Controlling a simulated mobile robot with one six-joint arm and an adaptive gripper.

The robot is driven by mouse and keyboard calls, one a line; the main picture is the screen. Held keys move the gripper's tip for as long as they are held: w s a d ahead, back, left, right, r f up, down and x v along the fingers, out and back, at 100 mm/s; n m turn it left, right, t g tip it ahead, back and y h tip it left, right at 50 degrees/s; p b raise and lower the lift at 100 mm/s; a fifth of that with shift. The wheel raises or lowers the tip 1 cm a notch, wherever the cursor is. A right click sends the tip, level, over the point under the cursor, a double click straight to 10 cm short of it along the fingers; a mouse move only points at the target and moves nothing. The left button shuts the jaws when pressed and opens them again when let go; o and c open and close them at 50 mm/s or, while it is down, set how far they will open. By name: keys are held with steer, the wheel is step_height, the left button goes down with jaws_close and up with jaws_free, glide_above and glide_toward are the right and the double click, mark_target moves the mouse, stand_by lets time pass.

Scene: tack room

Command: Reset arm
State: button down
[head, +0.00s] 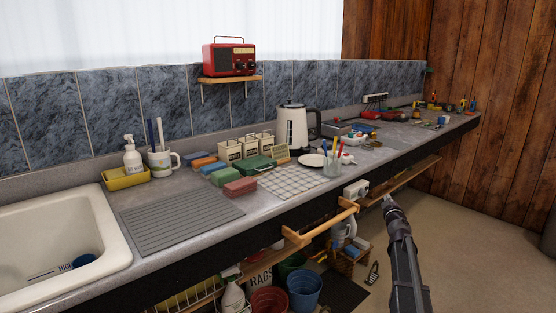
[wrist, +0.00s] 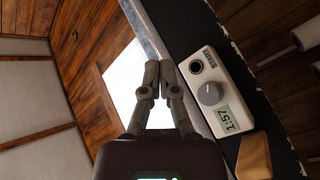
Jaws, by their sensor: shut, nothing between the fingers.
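My gripper (head: 388,203) is in front of the counter at the lower right of the head view, raised above the floor. Its fingers are shut and empty. In the wrist view the two dark fingers (wrist: 159,80) are close together with nothing held. A white timer box (wrist: 208,92) with a grey knob and a display reading 1:57 is to their right in the wrist view, apart from them. The same box (head: 356,189) is on the counter's front face in the head view, left of my gripper.
A wooden rail (head: 322,228) juts from the counter front, left of my gripper. The counter (head: 215,235) holds a kettle (head: 293,129), coloured blocks and a plate (head: 311,160). The floor (head: 465,205) to the right is clear.

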steer(key=s+a+f+m+g+h, duration=0.1)
steer(key=s+a+f+m+g, duration=0.3)
steer(key=s+a+f+g, duration=0.45)
steer(key=s+a+f+m+g+h, duration=0.1)
steer(key=s+a+f+m+g, duration=0.35)
steer(key=s, duration=0.65)
steer(key=s+a+f+n+g+y, duration=0.1)
steer(key=s+a+f+g+y, duration=0.2)
steer(key=s+a, duration=0.55)
steer(key=s+a+f+g+y, duration=0.2)
steer(key=s+a+f+y, duration=0.1)
steer(key=s+a, duration=0.55)
step_height(320, 180, up, 23)
steer(key=s+d+p, duration=0.1)
steer(key=p, duration=2.2)
steer(key=shift+s, duration=0.3)
steer(key=shift+d+f, duration=0.1)
steer(key=shift+f, duration=0.05)
